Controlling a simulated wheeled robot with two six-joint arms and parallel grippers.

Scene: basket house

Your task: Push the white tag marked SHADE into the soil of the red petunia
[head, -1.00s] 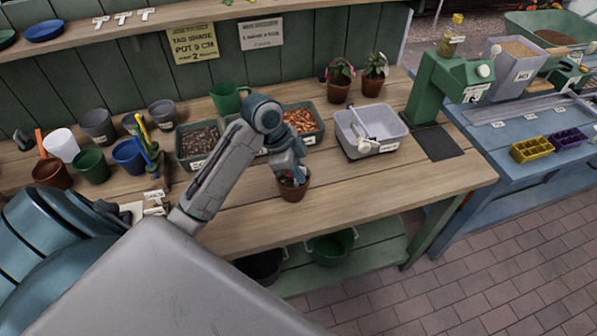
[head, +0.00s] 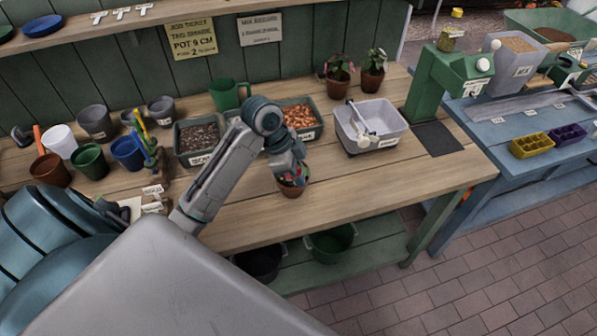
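A small terracotta pot (head: 291,190) stands near the front of the wooden bench, with a little red and green of a plant showing at its top. That plant looks like the red petunia, but my gripper covers most of it. My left gripper (head: 291,175) reaches down from above, right over the pot's rim. Its fingertips are hidden among the plant, so I cannot see whether they are open or shut. The white SHADE tag is not clearly visible. My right gripper is not in view.
Two potted plants (head: 373,72) stand at the back. A grey tub (head: 345,143) is to the right of the pot, and trays of bark (head: 200,157) and orange pieces (head: 300,137) are behind. Coloured pots (head: 90,163) crowd the left. The bench's front right is clear.

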